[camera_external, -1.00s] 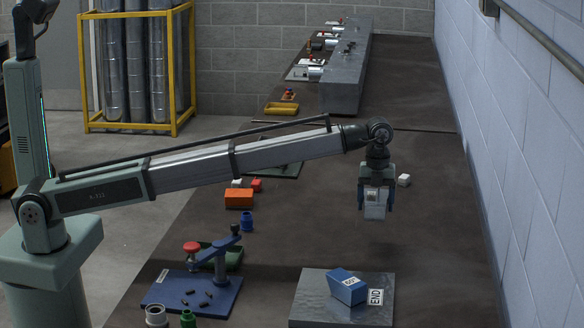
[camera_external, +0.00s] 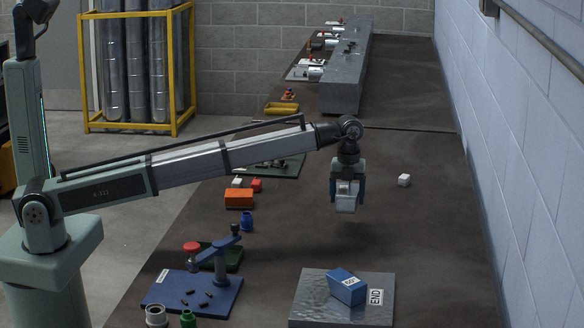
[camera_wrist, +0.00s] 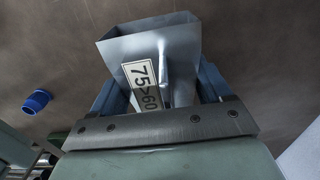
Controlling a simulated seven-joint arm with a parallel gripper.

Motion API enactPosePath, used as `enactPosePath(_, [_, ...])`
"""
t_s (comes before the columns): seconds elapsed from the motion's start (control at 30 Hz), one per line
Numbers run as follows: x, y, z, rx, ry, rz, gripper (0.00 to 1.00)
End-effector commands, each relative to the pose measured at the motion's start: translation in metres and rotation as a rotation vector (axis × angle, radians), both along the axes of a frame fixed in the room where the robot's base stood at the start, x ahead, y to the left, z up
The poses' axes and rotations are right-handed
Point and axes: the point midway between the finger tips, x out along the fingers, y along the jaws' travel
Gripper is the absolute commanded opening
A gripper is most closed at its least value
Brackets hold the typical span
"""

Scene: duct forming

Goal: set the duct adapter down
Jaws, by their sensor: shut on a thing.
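The duct adapter (camera_external: 345,202) is a pale grey sheet-metal piece held below my gripper (camera_external: 347,190). My gripper's blue fingers are shut on it from both sides. In the wrist view the adapter (camera_wrist: 150,55) shows a wide open rim, a raised seam and a label reading "75>60". It hangs above the dark bench (camera_external: 400,235), with a shadow under it and clear of the surface. It is behind the metal plate in the outside view. Parts of its sides are hidden by the fingers.
A metal plate (camera_external: 310,310) at the front holds a blue block (camera_external: 347,287) and an "END" label. A small white block (camera_external: 404,180) lies right. Bench between is clear.

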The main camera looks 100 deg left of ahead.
Motion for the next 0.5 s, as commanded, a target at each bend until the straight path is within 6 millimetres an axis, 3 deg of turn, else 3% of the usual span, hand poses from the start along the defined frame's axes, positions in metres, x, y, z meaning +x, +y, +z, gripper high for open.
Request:
enactPosePath(0.1, [-0.001, 0.000, -0.020, 0.000, 0.000, 0.000, 0.44])
enactPosePath(0.5, [0.000, 0.000, -0.058, 0.000, 0.001, 0.001, 0.44])
